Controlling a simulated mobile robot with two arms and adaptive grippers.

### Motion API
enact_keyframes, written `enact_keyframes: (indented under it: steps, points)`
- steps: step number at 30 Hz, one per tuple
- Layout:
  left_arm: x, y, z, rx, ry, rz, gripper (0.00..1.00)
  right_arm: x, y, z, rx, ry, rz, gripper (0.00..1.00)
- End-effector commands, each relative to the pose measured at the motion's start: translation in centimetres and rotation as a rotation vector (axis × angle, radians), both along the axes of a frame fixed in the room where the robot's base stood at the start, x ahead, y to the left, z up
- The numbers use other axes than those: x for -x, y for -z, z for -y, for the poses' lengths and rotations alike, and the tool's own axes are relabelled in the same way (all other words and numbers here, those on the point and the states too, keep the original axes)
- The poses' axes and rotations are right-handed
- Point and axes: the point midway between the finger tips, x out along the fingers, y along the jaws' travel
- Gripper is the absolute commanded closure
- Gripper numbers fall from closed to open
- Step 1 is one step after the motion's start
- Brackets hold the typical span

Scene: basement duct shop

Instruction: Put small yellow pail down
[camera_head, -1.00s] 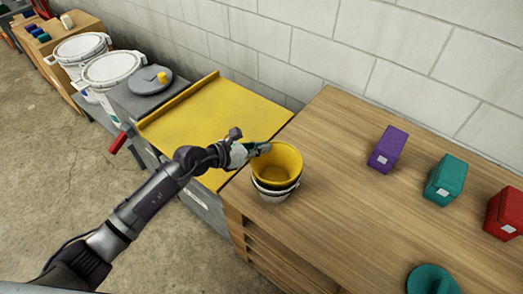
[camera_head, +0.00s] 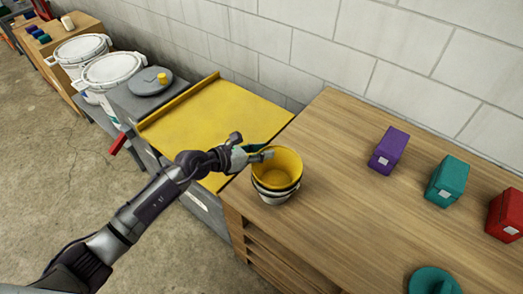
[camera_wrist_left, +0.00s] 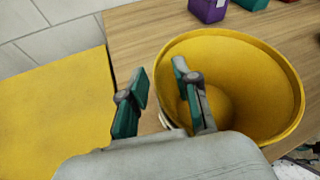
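The small yellow pail (camera_head: 280,172) sits upright, nested in a stack of pails with white and dark rims (camera_head: 272,196), at the left end of the wooden bench. My left gripper (camera_head: 261,152) is at the left side of the pail's rim. In the left wrist view my left gripper (camera_wrist_left: 160,78) is open, with one finger inside the yellow pail (camera_wrist_left: 255,75) and the other outside it. The pail wall lies between the fingers with gaps showing. My right gripper is in neither view.
The wooden bench (camera_head: 345,215) has purple (camera_head: 388,150), teal (camera_head: 446,180) and red (camera_head: 505,213) boxes, plus a round teal item (camera_head: 432,281) near its front. A yellow-topped surface (camera_head: 210,120) adjoins its left. A block wall (camera_head: 370,50) stands behind.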

Motion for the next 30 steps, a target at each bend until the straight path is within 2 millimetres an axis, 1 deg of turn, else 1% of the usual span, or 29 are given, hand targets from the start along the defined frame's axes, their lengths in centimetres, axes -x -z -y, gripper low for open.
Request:
enact_keyframes:
  steps: [4, 6, 8, 15, 21, 25, 30]
  points:
    - [0.0, -1.1, 0.0, -0.001, 0.000, 0.001, 0.69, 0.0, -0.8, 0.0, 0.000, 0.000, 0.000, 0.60]
    - [0.6, -1.1, -0.9, -0.002, -0.002, 0.000, 0.69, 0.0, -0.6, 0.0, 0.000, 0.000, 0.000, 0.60]
    - [1.1, -1.5, -1.8, -0.003, -0.001, 0.001, 0.69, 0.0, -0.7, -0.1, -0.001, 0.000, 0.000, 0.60]
    - [4.0, -3.4, -5.9, -0.004, -0.001, 0.000, 0.69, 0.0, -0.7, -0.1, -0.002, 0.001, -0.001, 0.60]
    - [5.7, -4.7, -8.3, -0.002, -0.001, 0.001, 0.69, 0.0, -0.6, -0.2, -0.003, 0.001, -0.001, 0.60]
    - [6.2, -5.1, -9.0, -0.001, 0.000, 0.001, 0.69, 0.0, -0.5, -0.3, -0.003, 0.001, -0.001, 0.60]
    - [6.3, -5.3, -9.1, 0.000, 0.000, 0.000, 0.69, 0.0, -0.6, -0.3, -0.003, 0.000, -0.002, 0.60]
